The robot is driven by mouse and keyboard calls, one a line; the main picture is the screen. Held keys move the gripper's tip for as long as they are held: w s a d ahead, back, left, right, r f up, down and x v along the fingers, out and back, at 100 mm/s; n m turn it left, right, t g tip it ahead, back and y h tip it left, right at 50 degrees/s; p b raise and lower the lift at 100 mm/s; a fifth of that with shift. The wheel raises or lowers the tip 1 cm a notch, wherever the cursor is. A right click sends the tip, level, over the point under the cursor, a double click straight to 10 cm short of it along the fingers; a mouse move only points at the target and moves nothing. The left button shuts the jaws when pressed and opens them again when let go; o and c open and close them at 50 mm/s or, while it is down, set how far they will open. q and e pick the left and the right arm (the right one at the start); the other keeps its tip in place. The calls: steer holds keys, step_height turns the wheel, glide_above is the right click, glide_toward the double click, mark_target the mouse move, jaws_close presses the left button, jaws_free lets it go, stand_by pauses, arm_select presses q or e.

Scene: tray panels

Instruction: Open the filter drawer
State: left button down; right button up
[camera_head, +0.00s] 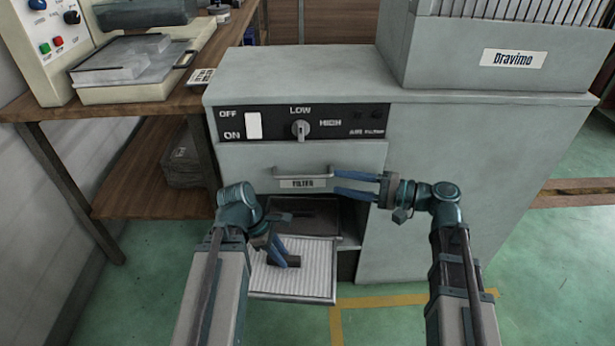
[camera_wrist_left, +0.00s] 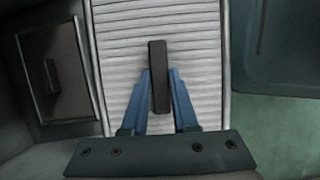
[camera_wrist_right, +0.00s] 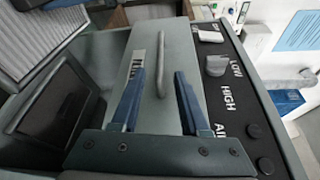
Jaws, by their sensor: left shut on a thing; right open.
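The grey filter drawer (camera_head: 260,158) is in the cabinet front, with a bar handle (camera_head: 303,172) above a "FILTER" label (camera_head: 303,184); it looks flush with the cabinet. My right gripper (camera_head: 336,182) is open at the right end of that handle. In the right wrist view the handle (camera_wrist_right: 175,75) lies between and ahead of the open fingers (camera_wrist_right: 158,82); contact cannot be told. My left gripper (camera_head: 279,256) is shut on the dark grip (camera_wrist_left: 158,75) of a white pleated filter panel (camera_head: 310,285), low in front of the cabinet opening.
A control panel (camera_head: 345,121) with a knob (camera_head: 300,129) and white switch (camera_head: 254,126) sits above the drawer. A wooden bench (camera_head: 125,107) with equipment stands left. A grey "Dravimo" unit (camera_head: 440,60) sits on top.

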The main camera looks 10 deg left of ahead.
mark_target(309, 177)
steer(key=a, duration=0.6)
steer(key=w+a, duration=0.1)
steer(key=a, duration=0.2)
steer(key=shift+a+f+b, duration=0.1)
steer(key=shift+f+b, duration=0.2)
steer(key=shift+f, duration=0.05)
jaws_close()
stand_by(0.9)
